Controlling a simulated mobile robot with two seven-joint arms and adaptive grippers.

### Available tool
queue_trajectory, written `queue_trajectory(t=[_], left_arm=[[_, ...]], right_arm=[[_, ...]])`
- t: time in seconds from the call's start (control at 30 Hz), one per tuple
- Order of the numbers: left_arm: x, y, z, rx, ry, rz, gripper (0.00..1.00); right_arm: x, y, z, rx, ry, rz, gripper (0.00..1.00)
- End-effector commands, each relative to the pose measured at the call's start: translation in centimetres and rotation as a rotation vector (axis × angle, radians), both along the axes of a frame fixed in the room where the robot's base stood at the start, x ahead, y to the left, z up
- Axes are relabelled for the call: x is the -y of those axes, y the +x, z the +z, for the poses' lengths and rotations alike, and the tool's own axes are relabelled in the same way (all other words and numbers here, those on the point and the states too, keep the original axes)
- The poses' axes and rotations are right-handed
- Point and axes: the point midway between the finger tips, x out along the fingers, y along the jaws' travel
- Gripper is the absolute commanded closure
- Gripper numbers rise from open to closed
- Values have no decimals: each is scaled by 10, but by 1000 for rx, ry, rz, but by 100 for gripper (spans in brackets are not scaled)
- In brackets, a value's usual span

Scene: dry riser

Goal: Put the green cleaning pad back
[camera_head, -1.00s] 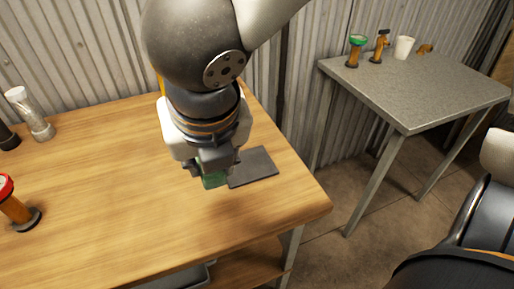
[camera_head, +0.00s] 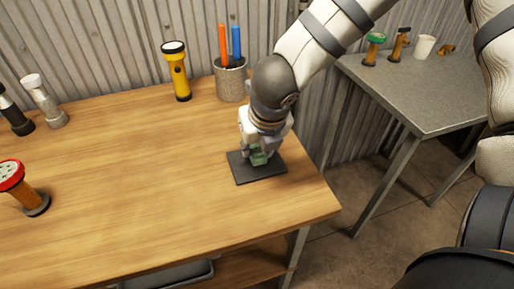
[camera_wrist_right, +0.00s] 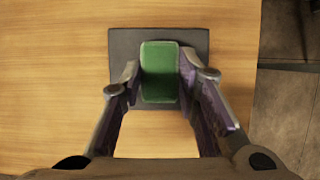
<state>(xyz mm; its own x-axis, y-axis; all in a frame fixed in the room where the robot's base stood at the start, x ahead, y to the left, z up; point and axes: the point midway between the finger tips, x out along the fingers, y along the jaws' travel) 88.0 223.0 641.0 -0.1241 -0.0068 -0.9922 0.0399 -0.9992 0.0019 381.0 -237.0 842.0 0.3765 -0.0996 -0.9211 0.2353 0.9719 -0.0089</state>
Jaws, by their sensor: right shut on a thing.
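The green cleaning pad (camera_head: 259,158) is between the fingers of my right gripper (camera_head: 258,157), which is shut on it. The pad is over a dark grey mat (camera_head: 262,176) near the right end of the wooden table. In the right wrist view the green pad (camera_wrist_right: 160,72) lies within the outline of the dark mat (camera_wrist_right: 122,45), with the fingers of the right gripper (camera_wrist_right: 160,80) at its two sides. I cannot tell whether the pad touches the mat. My left gripper is not in view.
On the wooden table (camera_head: 130,190) stand a yellow flashlight (camera_head: 178,75), a metal cup (camera_head: 231,82) with orange and blue items, and a red-topped flashlight (camera_head: 25,190) at left. A grey side table (camera_head: 420,95) at right holds several small objects. The table's middle is clear.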

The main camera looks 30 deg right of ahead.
Motion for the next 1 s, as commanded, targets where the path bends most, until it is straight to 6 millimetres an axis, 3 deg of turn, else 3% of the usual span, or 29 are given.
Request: queue_trajectory(t=[0.1,0.43,0.47,0.53,0.83,1.0], left_arm=[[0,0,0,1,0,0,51],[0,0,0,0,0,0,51],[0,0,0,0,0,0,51],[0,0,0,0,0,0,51],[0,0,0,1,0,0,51],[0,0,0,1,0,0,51]], right_arm=[[0,0,-10,1,1,-1,93],[-1,0,-14,1,1,-1,93],[-1,0,-14,2,1,-1,66],[-1,0,-13,2,1,-1,51],[-1,0,-12,3,1,-1,51],[-3,-5,9,8,2,-2,51]])
